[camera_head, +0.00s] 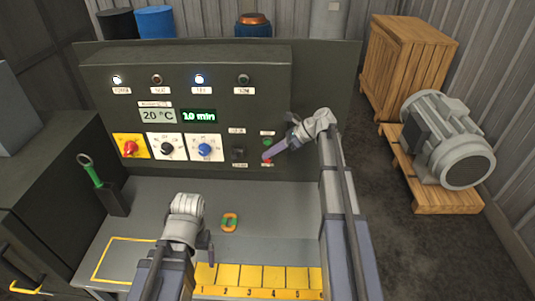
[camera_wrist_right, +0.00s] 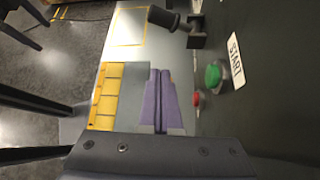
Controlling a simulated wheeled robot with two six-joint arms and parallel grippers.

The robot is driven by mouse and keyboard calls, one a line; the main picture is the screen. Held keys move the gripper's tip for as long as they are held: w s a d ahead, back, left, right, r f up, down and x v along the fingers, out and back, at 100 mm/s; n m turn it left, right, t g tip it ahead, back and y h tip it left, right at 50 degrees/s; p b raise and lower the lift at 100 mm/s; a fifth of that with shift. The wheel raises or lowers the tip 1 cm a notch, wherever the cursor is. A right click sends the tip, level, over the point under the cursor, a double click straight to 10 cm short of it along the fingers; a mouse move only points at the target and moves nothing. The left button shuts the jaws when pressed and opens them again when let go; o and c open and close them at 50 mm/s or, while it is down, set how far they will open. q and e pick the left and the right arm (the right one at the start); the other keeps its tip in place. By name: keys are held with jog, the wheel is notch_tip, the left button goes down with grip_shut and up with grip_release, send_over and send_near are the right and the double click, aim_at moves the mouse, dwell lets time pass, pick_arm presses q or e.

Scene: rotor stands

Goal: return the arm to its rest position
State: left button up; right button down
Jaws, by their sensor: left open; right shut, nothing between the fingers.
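My right arm reaches up to the control panel (camera_head: 185,110) in the head view. Its gripper (camera_head: 270,154), with purple fingers, is in front of the panel's right part, close to the green button (camera_head: 267,142) and red button (camera_head: 266,161). In the right wrist view the two purple fingers (camera_wrist_right: 159,78) lie together, shut with nothing between them. The green button (camera_wrist_right: 213,76) beside the START label and the red button (camera_wrist_right: 197,98) are to their right, apart from them. My left gripper (camera_head: 211,258) is open, low over the bench; its fingers are partly hidden by its wrist.
The grey bench (camera_head: 170,200) carries a yellow numbered strip (camera_head: 255,277), a green and orange ring-shaped item (camera_head: 230,222) and a green-handled tool in a dark holder (camera_head: 116,199). A motor on a pallet (camera_head: 448,138) and a wooden crate (camera_head: 405,65) stand at right.

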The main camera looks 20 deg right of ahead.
jog(key=s+a+f+n+g+h+b, duration=0.5)
jog(key=s+a+f+n+b, duration=0.4)
jog(key=s+a+f+n, duration=0.6)
jog(key=s+a+f+n+t+h+b, duration=0.2)
jog(key=s+f+n+h+b, duration=0.4)
jog(key=s+f+n, duration=0.3)
jog(key=s+a+n, duration=0.1)
jog(key=s+n, duration=0.1)
jog(key=s, duration=0.1)
jog(key=shift+s+n+h, duration=0.15)
jog(key=shift+n+h, duration=0.15)
